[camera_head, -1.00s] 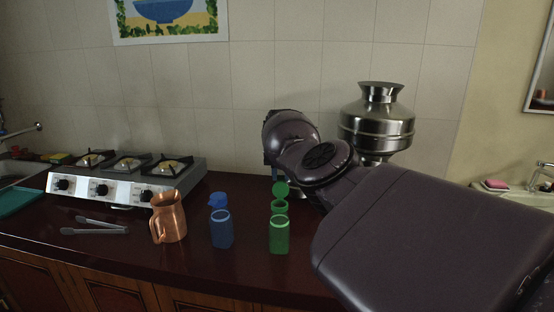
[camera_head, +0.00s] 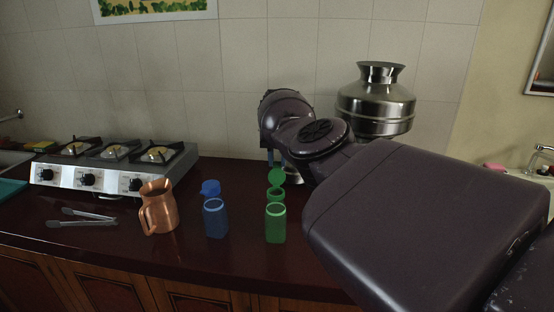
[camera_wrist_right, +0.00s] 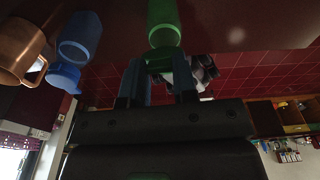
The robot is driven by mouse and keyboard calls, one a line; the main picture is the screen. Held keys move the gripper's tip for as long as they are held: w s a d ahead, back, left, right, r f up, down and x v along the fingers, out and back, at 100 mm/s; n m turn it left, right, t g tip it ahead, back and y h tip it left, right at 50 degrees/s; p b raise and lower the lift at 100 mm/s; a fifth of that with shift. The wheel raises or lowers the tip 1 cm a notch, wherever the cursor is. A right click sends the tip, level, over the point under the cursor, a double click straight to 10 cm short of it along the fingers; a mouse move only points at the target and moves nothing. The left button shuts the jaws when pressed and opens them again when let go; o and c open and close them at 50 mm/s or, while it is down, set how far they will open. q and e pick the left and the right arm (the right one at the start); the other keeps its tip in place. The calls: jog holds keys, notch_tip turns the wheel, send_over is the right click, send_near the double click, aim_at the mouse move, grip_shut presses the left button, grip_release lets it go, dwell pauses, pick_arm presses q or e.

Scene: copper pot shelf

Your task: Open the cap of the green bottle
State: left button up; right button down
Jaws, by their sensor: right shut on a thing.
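The green bottle (camera_head: 276,225) stands upright on the dark red counter, with its round mouth uncovered. Its green cap (camera_head: 277,178) is tipped up and back behind the mouth, joined by a ring-like part. My right gripper (camera_head: 271,163) is behind the cap, largely hidden by my own arm. In the right wrist view, its blue fingers (camera_wrist_right: 160,76) reach to the mouth end of the green bottle (camera_wrist_right: 165,22), shut on the cap, which is mostly hidden there. My left gripper is in neither view.
A blue bottle (camera_head: 215,220) with its cap flipped open stands left of the green one. Further left are a copper jug (camera_head: 158,208), metal tongs (camera_head: 85,217) and a gas stove (camera_head: 110,168). A steel pot (camera_head: 376,98) is behind my arm. The counter's front strip is clear.

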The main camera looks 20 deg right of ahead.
jog(key=c, duration=0.9)
grip_release()
jog(key=shift+f, duration=0.25)
jog(key=shift+r, duration=0.1)
jog(key=shift+w+r, duration=0.1)
jog(key=shift+r, duration=0.4)
jog(key=r+b, duration=0.1)
jog(key=r, duration=0.2)
jog(key=r+b, duration=0.1)
jog(key=r, duration=0.2)
jog(key=w+r+b, duration=0.1)
jog(key=r, duration=0.2)
jog(key=shift+d+r, duration=0.25)
jog(key=shift+r, duration=0.15)
jog(key=shift+s+f, duration=0.1)
